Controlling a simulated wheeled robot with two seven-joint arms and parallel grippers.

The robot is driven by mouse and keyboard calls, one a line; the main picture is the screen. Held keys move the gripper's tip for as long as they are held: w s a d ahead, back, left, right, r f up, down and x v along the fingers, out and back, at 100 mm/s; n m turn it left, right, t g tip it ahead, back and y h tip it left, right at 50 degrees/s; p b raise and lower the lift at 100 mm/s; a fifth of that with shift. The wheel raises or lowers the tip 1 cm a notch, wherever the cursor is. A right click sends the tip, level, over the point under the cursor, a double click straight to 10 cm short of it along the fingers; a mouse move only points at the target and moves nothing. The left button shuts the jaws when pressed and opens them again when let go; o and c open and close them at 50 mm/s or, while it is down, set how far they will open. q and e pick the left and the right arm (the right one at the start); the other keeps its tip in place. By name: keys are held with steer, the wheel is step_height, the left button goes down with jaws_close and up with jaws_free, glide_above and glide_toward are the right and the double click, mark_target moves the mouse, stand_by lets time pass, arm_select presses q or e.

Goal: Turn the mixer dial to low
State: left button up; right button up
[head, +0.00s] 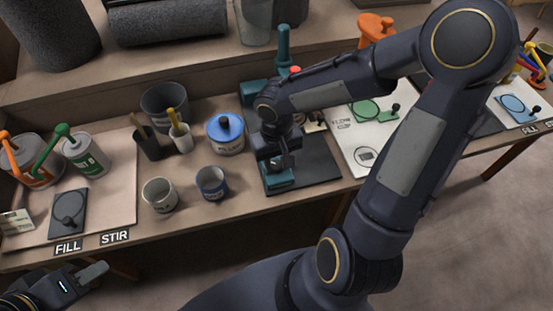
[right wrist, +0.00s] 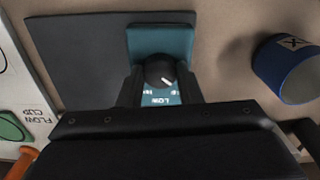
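The teal mixer (head: 283,45) stands on a dark mat, its middle hidden behind my right arm. Its teal front (right wrist: 180,42) carries a round black dial (right wrist: 155,66), seen in the right wrist view. The dial's white pointer line slants to the lower right in that view. The word LOW shows upside down below the dial, with smaller, unclear marks on either side. My right gripper (right wrist: 160,85) has one finger on each side of the dial, apart, with narrow gaps visible. In the head view it (head: 278,166) covers the dial. My left gripper (head: 90,275) is low at the left, away from the mixer.
A blue-lidded can (head: 226,134) and a blue cup (head: 211,183) stand left of the mixer. The cup also shows in the right wrist view (right wrist: 297,72). A white cup (head: 160,195) stands further left. A white flow-cup board (head: 365,155) lies to the right. The dark mat (head: 315,172) has bare room.

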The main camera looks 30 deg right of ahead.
steer(key=c, duration=0.4)
steer(key=shift+c, duration=0.2)
